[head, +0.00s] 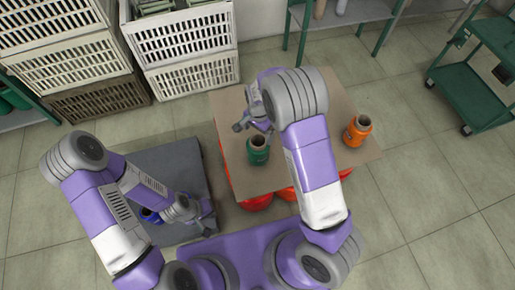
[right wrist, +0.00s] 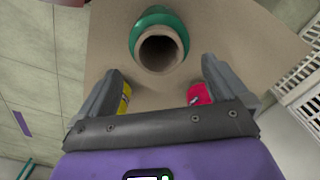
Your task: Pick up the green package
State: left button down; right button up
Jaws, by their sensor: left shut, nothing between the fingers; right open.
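The green package (head: 257,156) is a green-wound bobbin with a brown tube, upright on the near left part of a tan board. In the right wrist view the green package (right wrist: 148,20) is ahead of the fingers, its hollow tube mouth facing the camera. My right gripper (head: 256,124) is open, just beyond the package in the head view. In its wrist view the right gripper (right wrist: 160,80) has nothing between its fingertips; the package is apart from them. My left gripper (head: 206,218) is shut and empty, low over the grey platform.
An orange bobbin (head: 357,130) stands at the right of the tan board (head: 228,118). Red objects (head: 257,203) show under its edge. A blue bobbin (head: 149,215) is on the grey platform (head: 172,160). Yellow (right wrist: 125,99) and pink (right wrist: 199,94) items are partly hidden by my right fingers.

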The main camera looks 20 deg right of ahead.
aim_at(258, 138)
notch_tip(258, 138, down, 5)
jog(key=shift+s+f+b, duration=0.1)
jog(key=shift+b, duration=0.95)
jog(key=c, duration=1.7)
